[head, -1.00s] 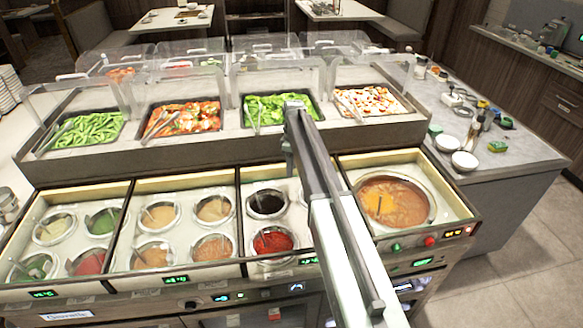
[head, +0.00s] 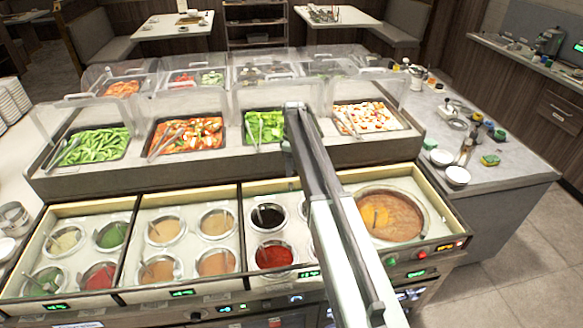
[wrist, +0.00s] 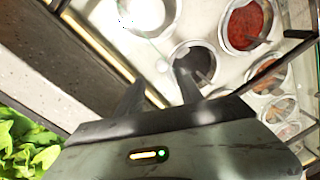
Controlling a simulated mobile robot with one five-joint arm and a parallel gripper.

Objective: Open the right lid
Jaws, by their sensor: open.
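The front counter holds framed sauce wells; the rightmost well (head: 428,237) contains a large round pot of orange-brown soup (head: 395,218). I cannot make out clearly whether a clear lid covers it. Clear plastic hoods stand over the food trays behind, the rightmost one (head: 372,88) over a tray of white and red food. My gripper (wrist: 160,92) is open and empty in the wrist view, its fingers over the well area near the dark sauce pot (wrist: 190,60) and red sauce pot (wrist: 248,25). In the head view my own arm hides the gripper and part of the wells.
Leafy greens (wrist: 28,148) lie close at the lower left of the wrist view. Side counter (head: 475,145) at the right carries two white bowls and small items. Tongs rest in the back trays. Open floor (head: 525,255) lies at the right.

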